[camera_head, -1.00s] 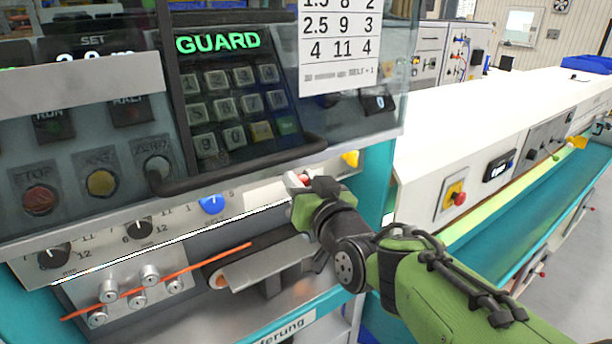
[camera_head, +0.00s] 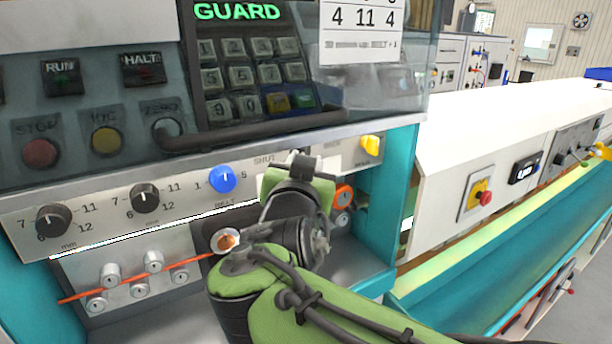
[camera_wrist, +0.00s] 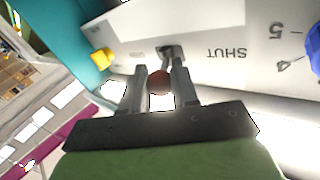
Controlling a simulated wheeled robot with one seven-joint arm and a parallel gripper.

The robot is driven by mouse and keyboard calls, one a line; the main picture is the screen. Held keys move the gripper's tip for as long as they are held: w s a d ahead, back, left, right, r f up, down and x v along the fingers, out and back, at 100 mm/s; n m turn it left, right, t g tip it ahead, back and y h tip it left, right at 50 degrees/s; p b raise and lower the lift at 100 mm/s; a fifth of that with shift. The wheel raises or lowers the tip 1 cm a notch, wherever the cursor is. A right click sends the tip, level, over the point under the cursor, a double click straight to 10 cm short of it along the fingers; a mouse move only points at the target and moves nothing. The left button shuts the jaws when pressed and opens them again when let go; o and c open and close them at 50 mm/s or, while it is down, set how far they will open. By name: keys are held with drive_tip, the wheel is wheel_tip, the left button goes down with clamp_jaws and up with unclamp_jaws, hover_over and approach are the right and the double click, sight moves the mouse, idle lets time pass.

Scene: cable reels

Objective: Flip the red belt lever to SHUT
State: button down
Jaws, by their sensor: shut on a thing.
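The red belt lever's round knob (camera_wrist: 159,82) sits between the two fingers of my gripper (camera_wrist: 160,72) in the wrist view. The lever's dark mount (camera_wrist: 170,51) is on the pale panel just beyond the fingertips. The word SHUT (camera_wrist: 227,53) is printed on the panel beside it, upside down in this view. In the head view, SHUT (camera_head: 264,160) shows just left of my gripper (camera_head: 300,162), which is at the panel strip and hides the lever. My gripper is shut on the lever knob.
A blue dial (camera_head: 222,179) is left of my gripper, and a yellow knob (camera_head: 370,145) is to its right. The dark guard handle (camera_head: 270,133) runs just above the strip. An orange cable (camera_head: 185,264) passes through rollers below.

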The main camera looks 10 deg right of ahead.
drive_tip(key=shift+f, duration=0.1)
idle(0.3)
drive_tip(key=c, duration=0.9)
unclamp_jaws()
drive_tip(key=shift+w, duration=0.1)
drive_tip(key=b+v, duration=0.1)
drive_tip(key=v, duration=1.5)
